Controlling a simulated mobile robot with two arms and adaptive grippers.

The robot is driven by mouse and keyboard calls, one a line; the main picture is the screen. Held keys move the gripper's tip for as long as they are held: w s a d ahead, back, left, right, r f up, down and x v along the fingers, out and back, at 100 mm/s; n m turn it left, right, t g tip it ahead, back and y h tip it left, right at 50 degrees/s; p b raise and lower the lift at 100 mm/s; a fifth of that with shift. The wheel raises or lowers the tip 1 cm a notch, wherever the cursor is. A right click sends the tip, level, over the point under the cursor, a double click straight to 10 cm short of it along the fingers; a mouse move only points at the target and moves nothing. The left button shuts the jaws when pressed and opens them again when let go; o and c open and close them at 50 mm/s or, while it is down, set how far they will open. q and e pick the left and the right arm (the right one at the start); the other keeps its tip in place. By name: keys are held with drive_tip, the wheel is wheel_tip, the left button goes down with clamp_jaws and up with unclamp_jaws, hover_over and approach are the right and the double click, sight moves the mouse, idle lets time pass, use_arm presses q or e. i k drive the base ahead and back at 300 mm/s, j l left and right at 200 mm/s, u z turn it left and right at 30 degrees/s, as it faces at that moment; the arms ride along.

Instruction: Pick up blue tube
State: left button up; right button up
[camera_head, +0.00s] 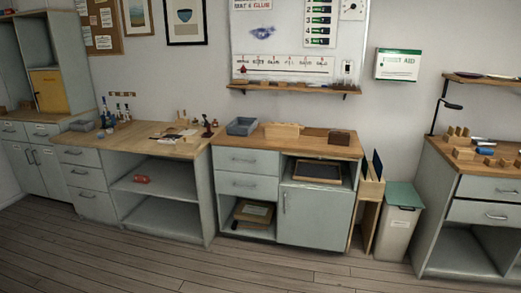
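A small blue cylinder that looks like the blue tube (485,151) lies on its side on the wooden top of the right workbench (503,169). Wooden blocks and a pale, flat item lie close to it. It is small in the picture, so its details cannot be made out. Neither of my grippers shows in the head view.
Wooden racks (462,153) stand left of the blue cylinder. A green-lidded bin (398,223) stands left of the bench. The wooden floor (200,274) in front is clear.

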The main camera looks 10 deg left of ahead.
sight(105, 104)
drive_tip(key=i+j+u, duration=0.15)
drive_tip(key=i+u, duration=0.35)
drive_tip(key=i, duration=0.15)
drive_tip(key=i+u, duration=0.45)
drive_tip(key=i, duration=0.2)
drive_tip(key=i+l+u, duration=0.35)
drive_tip(key=i+u, duration=0.15)
drive_tip(key=i+j+u, duration=0.15)
drive_tip(key=i, duration=0.65)
drive_tip(key=i+j+u, duration=0.1)
drive_tip(key=i, duration=0.7)
drive_tip(key=i+j+z, duration=0.35)
drive_tip(key=i+j, duration=0.25)
drive_tip(key=i+j+z, duration=0.3)
drive_tip(key=i+j, duration=0.4)
